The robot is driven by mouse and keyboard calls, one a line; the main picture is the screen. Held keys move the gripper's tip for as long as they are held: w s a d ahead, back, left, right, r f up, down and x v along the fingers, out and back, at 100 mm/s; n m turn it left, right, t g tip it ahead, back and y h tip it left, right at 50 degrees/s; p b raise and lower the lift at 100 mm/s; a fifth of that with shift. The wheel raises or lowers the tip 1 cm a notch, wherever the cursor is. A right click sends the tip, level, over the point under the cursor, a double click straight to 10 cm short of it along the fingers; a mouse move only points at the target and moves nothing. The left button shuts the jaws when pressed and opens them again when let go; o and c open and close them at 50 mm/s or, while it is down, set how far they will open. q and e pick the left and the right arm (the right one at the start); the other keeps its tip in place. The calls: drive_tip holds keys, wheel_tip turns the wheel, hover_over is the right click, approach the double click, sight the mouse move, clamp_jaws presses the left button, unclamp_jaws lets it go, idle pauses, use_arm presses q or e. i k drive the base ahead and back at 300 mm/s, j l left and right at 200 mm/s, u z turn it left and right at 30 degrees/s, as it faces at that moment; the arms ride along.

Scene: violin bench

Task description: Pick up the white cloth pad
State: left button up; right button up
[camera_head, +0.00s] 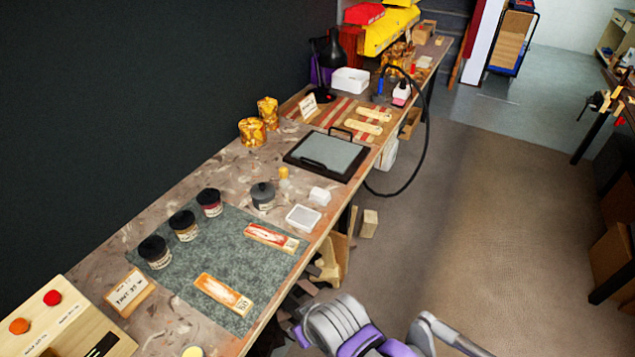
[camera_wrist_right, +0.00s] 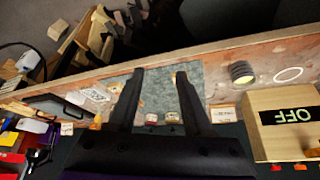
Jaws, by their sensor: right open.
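A small white block-like pad (camera_head: 320,196), which looks like the white cloth pad, lies on the bench near its front edge in the head view. It sits just beyond a shallow white dish with a grey inside (camera_head: 303,217). My right gripper (camera_wrist_right: 160,75) is open and empty in the right wrist view, its two dark fingers spread over a view of the grey mat. I cannot clearly make out the pad in that view. In the head view a grey and purple part of my arm shows at the bottom, without fingertips. My left gripper is not in view.
A grey lidded pot (camera_head: 263,195) and a small yellow-topped bottle (camera_head: 284,174) stand left of the pad. A black-framed tray (camera_head: 327,155) lies beyond. A wooden box marked OFF (camera_wrist_right: 285,125) shows in the wrist view.

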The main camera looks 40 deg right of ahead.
sight(319, 196)
drive_tip(key=i+l, duration=0.25)
drive_tip(key=l, duration=0.15)
drive_tip(key=i+l, duration=0.25)
drive_tip(key=l, duration=0.15)
drive_tip(key=i+l, duration=0.2)
drive_tip(key=l, duration=0.2)
drive_tip(key=i+l, duration=0.25)
drive_tip(key=l, duration=0.15)
